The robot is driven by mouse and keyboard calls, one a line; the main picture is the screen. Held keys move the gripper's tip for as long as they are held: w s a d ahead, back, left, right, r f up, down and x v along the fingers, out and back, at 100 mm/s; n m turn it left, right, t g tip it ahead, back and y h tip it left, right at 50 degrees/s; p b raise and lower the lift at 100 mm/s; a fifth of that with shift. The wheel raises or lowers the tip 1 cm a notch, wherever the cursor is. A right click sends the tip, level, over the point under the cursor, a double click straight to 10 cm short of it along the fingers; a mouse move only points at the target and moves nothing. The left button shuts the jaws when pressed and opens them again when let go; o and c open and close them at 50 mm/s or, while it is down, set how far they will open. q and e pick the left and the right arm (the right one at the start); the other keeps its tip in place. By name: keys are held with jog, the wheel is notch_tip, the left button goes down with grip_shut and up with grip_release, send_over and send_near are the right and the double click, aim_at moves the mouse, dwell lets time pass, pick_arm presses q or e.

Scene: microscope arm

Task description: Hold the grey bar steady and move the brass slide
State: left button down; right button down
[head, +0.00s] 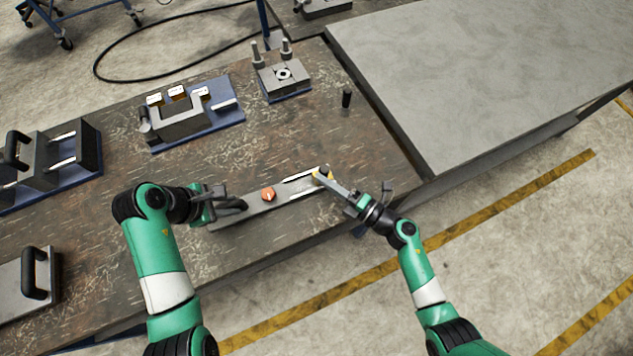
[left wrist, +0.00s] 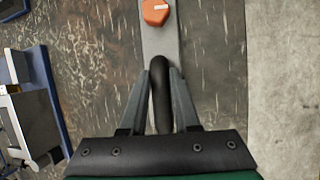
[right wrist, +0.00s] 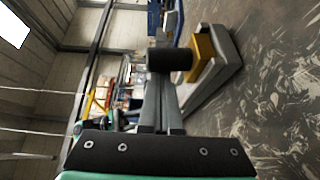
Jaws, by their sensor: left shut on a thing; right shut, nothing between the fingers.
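The grey bar (head: 254,216) lies along the table's front edge, with an orange knob (head: 268,194) near its middle. My left gripper (head: 232,204) is shut on the bar's black handle at its left end. The left wrist view shows the handle (left wrist: 157,85) between the two fingers and the orange knob (left wrist: 155,12) ahead. The brass slide (right wrist: 203,58) is at the bar's right end, partly hidden in the head view. My right gripper (head: 328,181) is shut and empty there, its fingertips by the slide's black knob (right wrist: 170,60). I cannot tell whether they touch it.
A blue-based fixture (head: 196,112), a grey block with two posts (head: 283,77) and a small black peg (head: 346,98) stand behind the bar. More fixtures are at the left. A bare grey table (head: 480,80) lies to the right.

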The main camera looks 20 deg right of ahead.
pick_arm(q)
jog(key=shift+r, duration=0.1)
pick_arm(e)
jog(key=shift+a, duration=0.45)
jog(key=a, duration=0.3)
jog(key=shift+s, duration=0.35)
jog(key=v, duration=1)
jog(key=shift+a, duration=0.1)
pick_arm(q)
jog(key=c, duration=0.6)
grip_release()
jog(key=shift+o, duration=0.2)
